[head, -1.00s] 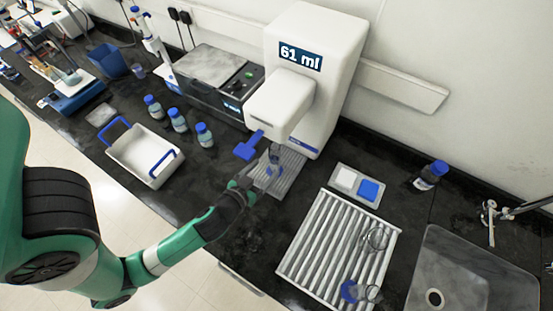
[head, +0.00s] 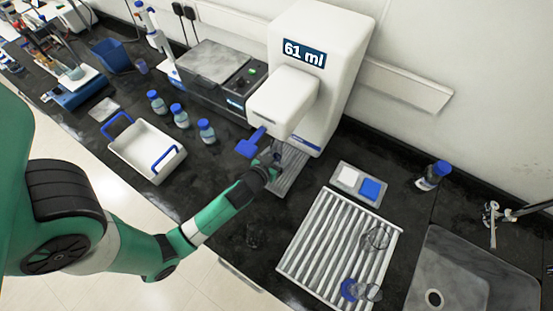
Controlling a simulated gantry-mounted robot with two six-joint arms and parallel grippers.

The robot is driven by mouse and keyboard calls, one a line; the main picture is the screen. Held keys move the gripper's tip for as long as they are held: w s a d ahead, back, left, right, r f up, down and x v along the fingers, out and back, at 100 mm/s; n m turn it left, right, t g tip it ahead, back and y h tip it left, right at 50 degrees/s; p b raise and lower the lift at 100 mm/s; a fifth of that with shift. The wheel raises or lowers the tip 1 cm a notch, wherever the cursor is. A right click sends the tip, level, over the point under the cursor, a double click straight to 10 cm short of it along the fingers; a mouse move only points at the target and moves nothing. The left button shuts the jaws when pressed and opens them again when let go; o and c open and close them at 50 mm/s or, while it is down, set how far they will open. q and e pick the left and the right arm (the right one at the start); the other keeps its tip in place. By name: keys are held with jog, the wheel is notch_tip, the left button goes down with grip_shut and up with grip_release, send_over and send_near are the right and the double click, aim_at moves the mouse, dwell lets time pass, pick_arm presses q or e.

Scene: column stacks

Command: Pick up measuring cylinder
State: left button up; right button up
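A clear, narrow glass vessel (head: 277,149), which looks like the measuring cylinder, stands under the spout of the white dispenser (head: 336,75). The dispenser's display reads 61 ml. My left gripper (head: 271,164) is at the vessel on the near side and hides most of its lower part. The fingers are too small and dark to tell whether they are open or closed on it. My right gripper is not in view.
The dispenser's blue lever (head: 250,144) sticks out just above my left gripper. A ribbed drying rack (head: 310,235) with glassware lies to the right, beside the sink (head: 470,275). A white tray with blue handles (head: 135,153) and several blue-capped bottles (head: 180,116) stand to the left.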

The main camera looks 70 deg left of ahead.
pick_arm(q)
grip_shut()
jog(key=shift+r, duration=0.2)
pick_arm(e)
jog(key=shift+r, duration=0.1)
